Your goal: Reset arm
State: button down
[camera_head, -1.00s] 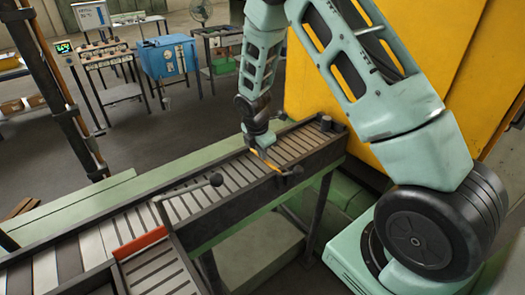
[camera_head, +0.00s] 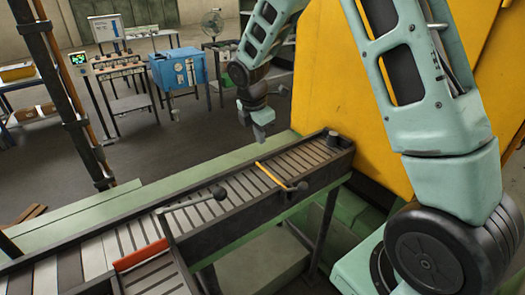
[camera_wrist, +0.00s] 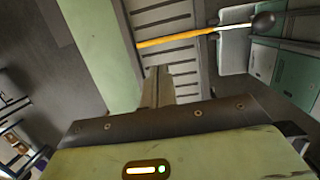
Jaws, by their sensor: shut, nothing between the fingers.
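My gripper (camera_head: 262,132) is in the head view, above the far edge of the conveyor and clear of it. It is shut and empty, and its fingers (camera_wrist: 158,86) show shut together in the wrist view. My arm reaches across from the right. A yellow-orange lever with a dark knob (camera_head: 272,177) lies across the slatted conveyor (camera_head: 228,207). The lever also shows in the wrist view (camera_wrist: 180,40), apart from my fingers.
A grey lever (camera_head: 190,202) with a dark knob and a red bar (camera_head: 141,255) are further left on the conveyor. A yellow cabinet (camera_head: 345,95) stands close on the right. A blue box (camera_head: 178,69) and small tables stand behind, beyond open floor.

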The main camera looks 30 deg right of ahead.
jog(key=shift+a+r, duration=0.1)
jog(key=shift+r, duration=0.45)
jog(key=s+a+f+m+y+b, duration=0.15)
jog(key=s+a+m+b, duration=0.4)
jog(key=s+a, duration=0.95)
jog(key=s+a+f+m+b, duration=0.1)
jog(key=s+a+m+b, duration=0.1)
jog(key=s, duration=0.6)
jog(key=s+a+f+m+y+b, duration=0.1)
jog(key=s+a+f+m+b, duration=0.1)
jog(key=s+a, duration=0.3)
jog(key=s+m, duration=0.1)
jog(key=s, duration=0.2)
jog(key=shift+s+a+g, duration=0.2)
jog(key=shift+s+g, duration=0.1)
jog(key=shift+g, duration=0.1)
jog(key=shift+f, duration=0.1)
